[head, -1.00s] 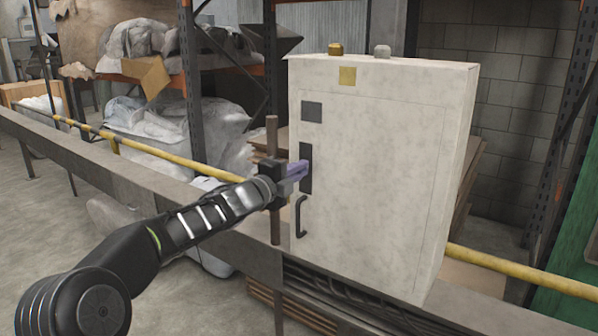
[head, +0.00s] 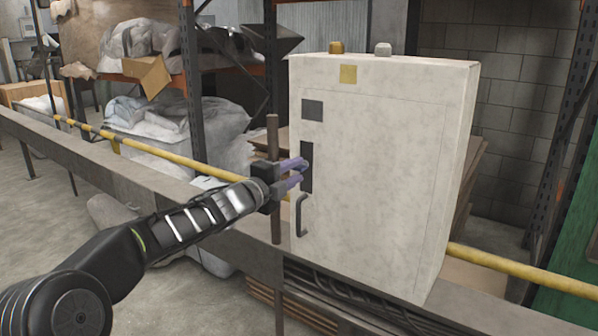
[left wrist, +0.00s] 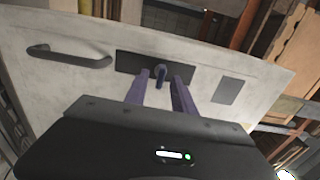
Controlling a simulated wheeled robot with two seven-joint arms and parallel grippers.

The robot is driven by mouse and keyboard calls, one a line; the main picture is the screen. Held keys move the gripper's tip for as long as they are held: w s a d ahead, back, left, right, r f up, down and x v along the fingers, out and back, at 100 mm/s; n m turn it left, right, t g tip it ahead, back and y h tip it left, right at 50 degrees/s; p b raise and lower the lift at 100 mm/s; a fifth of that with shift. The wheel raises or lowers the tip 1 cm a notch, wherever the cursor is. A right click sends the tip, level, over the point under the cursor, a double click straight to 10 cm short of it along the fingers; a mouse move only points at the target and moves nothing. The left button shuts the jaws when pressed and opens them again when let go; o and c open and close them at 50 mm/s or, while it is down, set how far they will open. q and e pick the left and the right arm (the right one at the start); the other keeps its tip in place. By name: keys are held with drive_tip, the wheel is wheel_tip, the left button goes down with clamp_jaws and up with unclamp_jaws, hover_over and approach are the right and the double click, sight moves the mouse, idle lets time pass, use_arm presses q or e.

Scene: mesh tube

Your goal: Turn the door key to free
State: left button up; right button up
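A pale cabinet (head: 385,170) has a closed door with a dark lock plate (head: 306,180) near its left edge. In the left wrist view, a small dark key (left wrist: 160,72) stands out from the lock plate (left wrist: 128,62). My left gripper (head: 300,172) is at the lock plate with its two purple fingers apart. In the left wrist view the left gripper (left wrist: 160,88) has a finger on each side of the key's line, with visible gaps. The key cannot be made out in the head view. My right gripper is not in view.
A dark door handle (head: 300,216) sits just below the lock plate. A grey square (head: 312,111) is above it. A brown upright post (head: 273,210) stands close to my left gripper. A yellow rail (head: 160,154) runs behind the gripper.

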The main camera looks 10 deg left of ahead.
use_arm(q)
drive_tip(key=v, duration=0.5)
drive_tip(key=shift+s, duration=0.15)
